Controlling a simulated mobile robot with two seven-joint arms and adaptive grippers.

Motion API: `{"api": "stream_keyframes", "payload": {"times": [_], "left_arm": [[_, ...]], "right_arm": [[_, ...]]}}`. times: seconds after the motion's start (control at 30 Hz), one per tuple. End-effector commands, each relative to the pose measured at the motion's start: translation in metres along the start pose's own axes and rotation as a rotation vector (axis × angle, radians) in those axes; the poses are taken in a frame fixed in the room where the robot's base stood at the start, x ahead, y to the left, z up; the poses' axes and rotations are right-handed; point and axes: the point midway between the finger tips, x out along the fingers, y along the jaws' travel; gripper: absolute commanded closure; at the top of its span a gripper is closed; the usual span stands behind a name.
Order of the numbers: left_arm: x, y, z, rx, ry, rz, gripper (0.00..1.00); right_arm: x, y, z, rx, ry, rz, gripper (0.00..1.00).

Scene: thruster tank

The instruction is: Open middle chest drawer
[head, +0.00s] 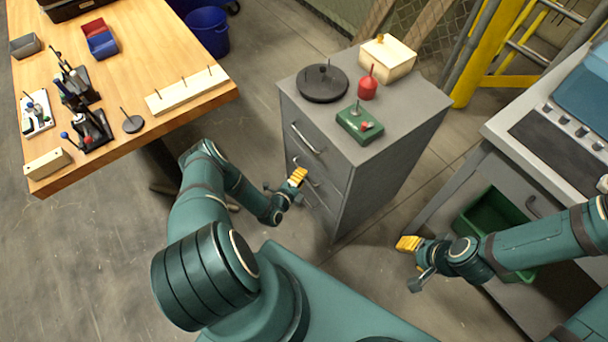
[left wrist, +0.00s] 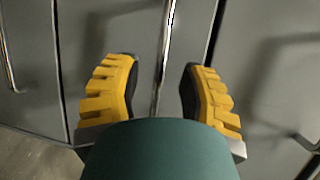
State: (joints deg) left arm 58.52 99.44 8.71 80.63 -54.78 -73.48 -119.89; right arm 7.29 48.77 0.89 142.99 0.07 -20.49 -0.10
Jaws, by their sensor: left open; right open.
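The grey chest (head: 379,179) stands in the centre of the head view, its drawer fronts facing left. The middle drawer's handle is partly hidden behind my left gripper (head: 297,177) in the head view. In the left wrist view, a metal bar handle (left wrist: 167,45) runs between the two yellow fingers of my left gripper (left wrist: 158,95). The fingers are open, one on each side of the handle, with gaps showing. The drawer fronts look flush and shut. My right gripper (head: 409,244) is open and empty, to the right of the chest, above the floor.
A black disc (head: 322,84), a red funnel-like piece (head: 368,86), a green box (head: 359,124) and a cream box (head: 388,58) stand on the chest. A wooden workbench (head: 190,103) is at left. A grey cabinet with a green bin (head: 497,217) is at right.

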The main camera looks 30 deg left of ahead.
Motion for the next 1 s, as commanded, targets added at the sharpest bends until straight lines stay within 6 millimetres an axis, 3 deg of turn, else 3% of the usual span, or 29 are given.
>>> {"api": "stream_keyframes", "payload": {"times": [0.2, 0.57, 0.7, 1.0], "left_arm": [[0.022, 0.001, 0.000, 0.000, 0.000, 0.000, 0.59], [0.026, 0.000, 0.000, 0.000, 0.001, 0.001, 0.59], [0.025, 0.000, 0.000, 0.000, 0.001, 0.001, 1.00], [0.023, 0.000, 0.001, 0.000, 0.000, 0.001, 1.00]], "right_arm": [[0.007, 0.003, -0.001, 0.000, 0.004, 0.000, 0.54], [0.007, 0.003, -0.001, 0.000, 0.004, 0.000, 0.54], [0.007, 0.003, -0.001, 0.000, 0.004, 0.000, 0.54], [0.006, 0.002, -0.001, 0.000, 0.004, 0.000, 0.54]]}}
